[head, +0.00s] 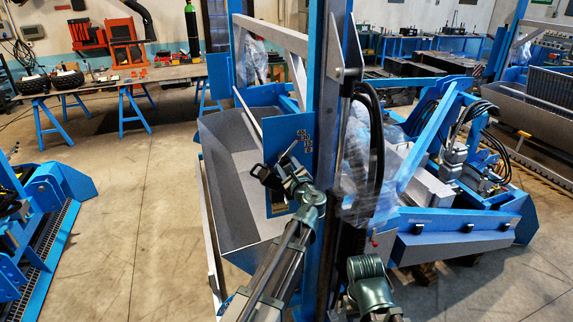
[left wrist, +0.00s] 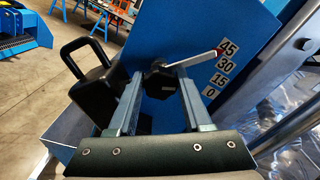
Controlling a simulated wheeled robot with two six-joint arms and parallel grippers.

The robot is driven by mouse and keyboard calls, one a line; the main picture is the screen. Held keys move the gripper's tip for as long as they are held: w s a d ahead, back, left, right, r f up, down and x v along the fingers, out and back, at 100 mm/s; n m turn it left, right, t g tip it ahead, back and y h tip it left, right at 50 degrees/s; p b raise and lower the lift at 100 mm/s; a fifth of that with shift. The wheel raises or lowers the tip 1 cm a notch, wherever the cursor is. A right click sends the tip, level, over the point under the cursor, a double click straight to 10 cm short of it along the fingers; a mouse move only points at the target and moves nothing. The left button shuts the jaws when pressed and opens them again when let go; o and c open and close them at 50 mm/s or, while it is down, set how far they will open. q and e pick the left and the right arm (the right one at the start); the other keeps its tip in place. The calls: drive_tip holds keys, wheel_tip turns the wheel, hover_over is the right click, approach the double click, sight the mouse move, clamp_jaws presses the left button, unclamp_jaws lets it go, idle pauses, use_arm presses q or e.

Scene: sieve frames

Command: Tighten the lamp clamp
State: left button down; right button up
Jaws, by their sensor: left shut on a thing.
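In the left wrist view a dark round knob (left wrist: 160,82), which looks like the clamp knob, sits on a blue plate (left wrist: 190,25). A pale pointer (left wrist: 196,60) with a red tip runs from the knob to the right, ending between the 45 and 30 labels (left wrist: 226,56). A black block with a loop handle (left wrist: 92,90), perhaps the lamp, is left of the knob. My left gripper (left wrist: 160,76) is shut on the knob, one finger on each side. In the head view my left gripper (head: 284,176) is at the blue plate (head: 287,143); the knob is too small to tell. My right gripper is not seen.
A blue upright post (head: 326,110) with black hoses (head: 376,140) stands right of the left gripper. A grey metal trough (head: 228,170) lies to the left and behind. Open floor (head: 130,210) lies further left, with a workbench (head: 140,75) at the back.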

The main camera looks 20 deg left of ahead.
use_arm(q)
drive_tip(key=n, duration=0.6)
drive_tip(key=shift+f+n, duration=0.1)
drive_tip(key=shift+n, duration=0.2)
drive_tip(key=n, duration=0.6)
drive_tip(key=shift+s, duration=0.1)
drive_tip(key=shift+f+n, duration=0.1)
drive_tip(key=shift+n, duration=0.2)
drive_tip(key=shift+c, duration=1.7)
unclamp_jaws()
drive_tip(key=v, duration=1.3)
drive_tip(key=shift+s+d, duration=0.25)
drive_tip(key=shift+s, duration=0.05)
